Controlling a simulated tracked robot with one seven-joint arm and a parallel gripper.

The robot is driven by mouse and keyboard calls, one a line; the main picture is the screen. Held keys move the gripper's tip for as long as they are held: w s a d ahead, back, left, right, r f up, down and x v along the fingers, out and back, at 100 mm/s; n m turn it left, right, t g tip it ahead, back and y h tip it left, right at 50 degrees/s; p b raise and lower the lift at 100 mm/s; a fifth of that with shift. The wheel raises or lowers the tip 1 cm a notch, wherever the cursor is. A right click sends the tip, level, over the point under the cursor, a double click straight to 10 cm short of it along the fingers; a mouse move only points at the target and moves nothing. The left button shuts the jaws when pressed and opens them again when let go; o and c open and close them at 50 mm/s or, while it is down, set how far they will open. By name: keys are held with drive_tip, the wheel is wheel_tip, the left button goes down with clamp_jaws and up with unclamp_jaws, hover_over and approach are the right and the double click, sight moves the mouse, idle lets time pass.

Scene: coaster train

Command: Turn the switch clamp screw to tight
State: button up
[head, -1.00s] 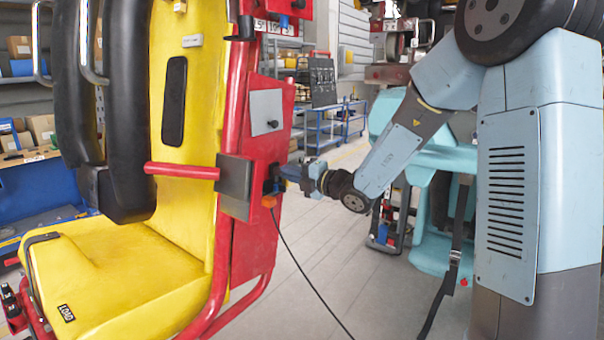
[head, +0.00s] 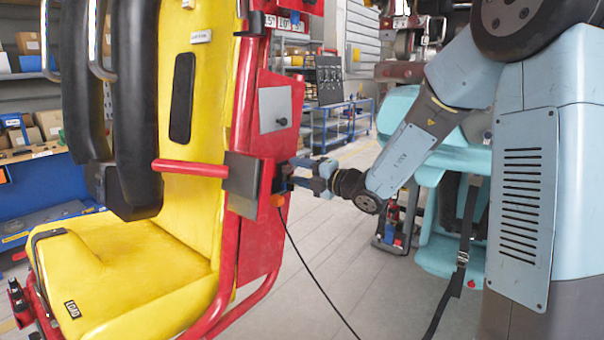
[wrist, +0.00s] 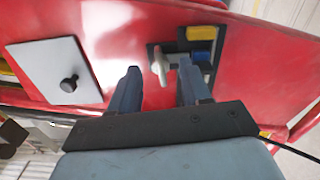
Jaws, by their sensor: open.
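In the wrist view, a pale, winged screw head (wrist: 159,66), which looks like the clamp screw, sits on a dark switch bracket (wrist: 152,52) on the red panel. Blue and yellow blocks (wrist: 201,33) are beside it. My gripper (wrist: 158,82) is open and empty, its two blue fingers apart. The screw shows in the gap between the fingertips, nearer the right finger; I cannot tell how deep it lies between them. In the head view, my gripper (head: 294,172) points left at the dark switch (head: 281,178) on the red panel's side; the screw is hidden there.
A grey plate with a black knob (head: 274,108) is on the red panel above the switch. A yellow seat (head: 130,255) and a red bar (head: 190,168) lie to the left. A black cable (head: 318,285) hangs below the switch.

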drive_tip(key=v, duration=1.3)
drive_tip(key=shift+s+f, duration=0.1)
drive_tip(key=shift+s, duration=0.05)
drive_tip(key=s+a+f+n+g+h, duration=0.15)
drive_tip(key=s+n+g+h, duration=0.55)
drive_tip(key=s+n, duration=1.4)
drive_tip(key=s+d+r+n+h, duration=0.2)
drive_tip(key=d+n, duration=0.4)
drive_tip(key=n, duration=0.4)
drive_tip(key=s+d+r+n+t+h, duration=0.1)
drive_tip(key=d+n+h, duration=0.4)
drive_tip(key=n, duration=0.6)
drive_tip(key=shift+s+d+r+t, duration=0.3)
drive_tip(key=shift+s+d+r, duration=0.2)
drive_tip(key=shift+d, duration=0.6)
